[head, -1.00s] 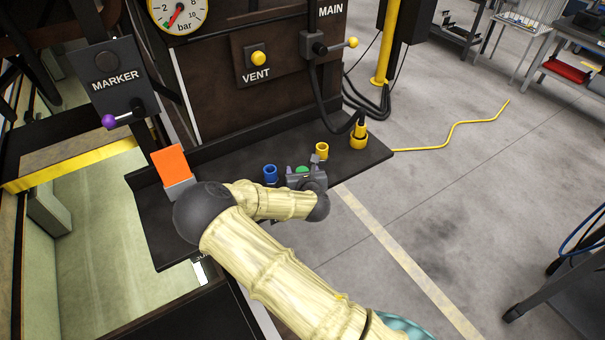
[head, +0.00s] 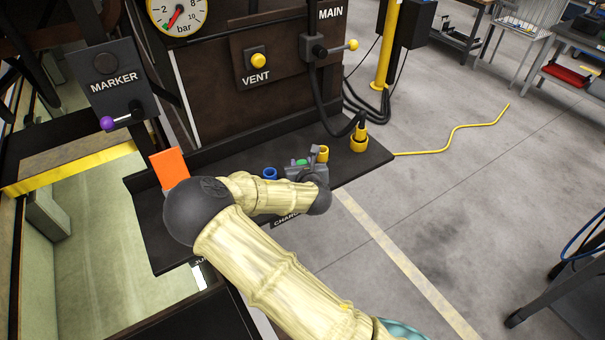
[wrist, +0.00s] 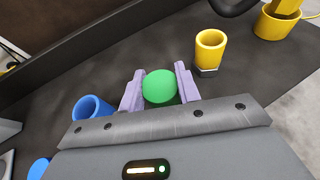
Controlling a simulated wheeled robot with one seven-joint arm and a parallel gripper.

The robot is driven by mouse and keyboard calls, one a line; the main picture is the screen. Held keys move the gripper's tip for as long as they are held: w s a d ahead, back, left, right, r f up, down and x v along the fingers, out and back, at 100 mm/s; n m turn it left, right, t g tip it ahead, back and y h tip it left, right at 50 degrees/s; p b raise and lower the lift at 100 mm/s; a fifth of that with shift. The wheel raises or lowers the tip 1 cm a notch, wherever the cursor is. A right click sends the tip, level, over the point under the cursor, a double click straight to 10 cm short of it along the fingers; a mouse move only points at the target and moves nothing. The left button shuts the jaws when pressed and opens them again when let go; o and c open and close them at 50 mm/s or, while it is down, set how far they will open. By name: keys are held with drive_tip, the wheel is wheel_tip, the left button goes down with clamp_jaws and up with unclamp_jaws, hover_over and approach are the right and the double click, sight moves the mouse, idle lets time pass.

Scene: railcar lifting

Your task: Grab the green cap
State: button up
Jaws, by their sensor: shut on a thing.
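The green cap (wrist: 159,87) is round and sits between the two purple fingers of my gripper (wrist: 160,88) in the wrist view. The fingers are shut on it, one on each side. In the head view the green cap (head: 302,162) shows as a small patch at my gripper (head: 303,163), above the dark shelf. Its lower part is hidden by the gripper body, and I cannot tell whether it touches the shelf.
A blue cup (wrist: 92,108) stands left of the gripper on the dark shelf (head: 352,166), and a yellow cup (wrist: 209,50) stands to the right. A larger yellow fitting (head: 358,141) with a hose is farther right. An orange block (head: 169,168) is at the left.

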sight(301, 163)
wheel_tip(301, 163, up, 6)
drive_tip(key=shift+b, duration=0.5)
drive_tip(key=shift+a, duration=0.1)
